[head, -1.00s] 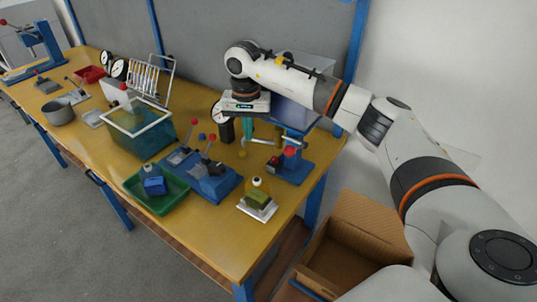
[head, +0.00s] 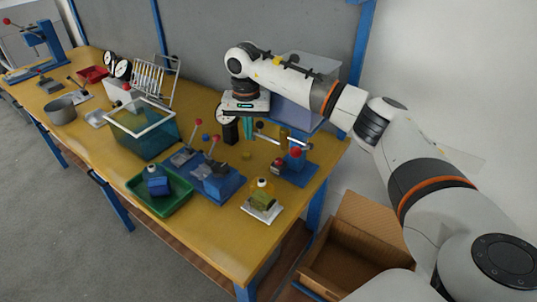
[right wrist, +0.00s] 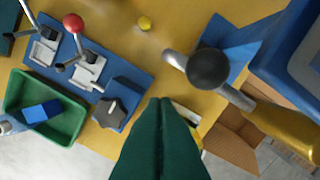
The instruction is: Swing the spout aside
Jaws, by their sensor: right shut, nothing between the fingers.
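My right gripper (head: 248,128) points down over the back right of the bench, beside a blue stand (head: 298,165) with a red knob. In the right wrist view its green fingers (right wrist: 166,103) are together with nothing between them. I take this bar to be the spout. The wrist view shows the black ball (right wrist: 209,68) large, with the grey metal bar (right wrist: 236,97) beneath it, apart from the fingertips. My left gripper is not in view.
A blue fixture (head: 215,182) with red-knobbed levers, a green tray (head: 137,191) holding a blue block, and a white plate (head: 248,209) with a green-yellow item stand in front. A clear bin (head: 168,138) is left. An open cardboard box (head: 350,262) stands beside the bench.

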